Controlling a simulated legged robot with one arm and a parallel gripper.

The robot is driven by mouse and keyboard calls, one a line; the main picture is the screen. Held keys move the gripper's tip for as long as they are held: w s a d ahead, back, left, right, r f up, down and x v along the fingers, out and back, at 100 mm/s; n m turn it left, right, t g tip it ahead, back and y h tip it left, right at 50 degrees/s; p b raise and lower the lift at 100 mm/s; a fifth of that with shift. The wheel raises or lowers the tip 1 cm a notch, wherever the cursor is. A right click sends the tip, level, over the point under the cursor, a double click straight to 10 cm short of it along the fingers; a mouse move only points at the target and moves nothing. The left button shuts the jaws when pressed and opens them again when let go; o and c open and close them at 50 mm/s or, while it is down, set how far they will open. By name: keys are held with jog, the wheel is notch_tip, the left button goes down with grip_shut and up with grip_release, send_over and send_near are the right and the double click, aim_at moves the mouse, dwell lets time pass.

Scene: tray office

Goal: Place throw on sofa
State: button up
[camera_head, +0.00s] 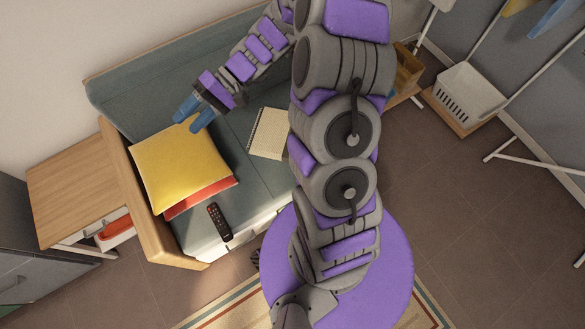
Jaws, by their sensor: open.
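The sofa (130,92) has grey-green upholstery and a wooden armrest, and stands against the wall. A yellow square piece (178,168), which looks like a cushion or folded throw, lies at its left end. It rests over a red-orange piece (213,191) that shows only along the lower edge. I cannot tell which of them is the throw. My gripper (192,117) has blue fingers and is open. It is at the yellow piece's upper right corner; I cannot tell if it touches. My arm hides the right part of the sofa.
A black remote (220,222) and a notepad (268,133) lie on the seat. A wooden side table (70,180) with a drawer stands left of the sofa. A white basket (468,97) and a white rack stand at the right. The brown floor (480,230) at the right is clear.

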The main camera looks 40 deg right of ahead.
jog(key=s+a+r+n+g+h, duration=0.2)
jog(key=s+r+h, duration=0.15)
jog(key=s, duration=0.45)
jog(key=s+d+r+t+h, duration=0.1)
jog(key=s+d+h, duration=0.4)
jog(key=s, duration=0.5)
jog(key=s+d+r+m+h, duration=0.1)
jog(key=s+d+r+h, duration=0.2)
jog(key=s+d+h, duration=0.3)
jog(key=s, duration=0.3)
jog(key=shift+s+t, duration=0.35)
jog(key=shift+t, duration=0.05)
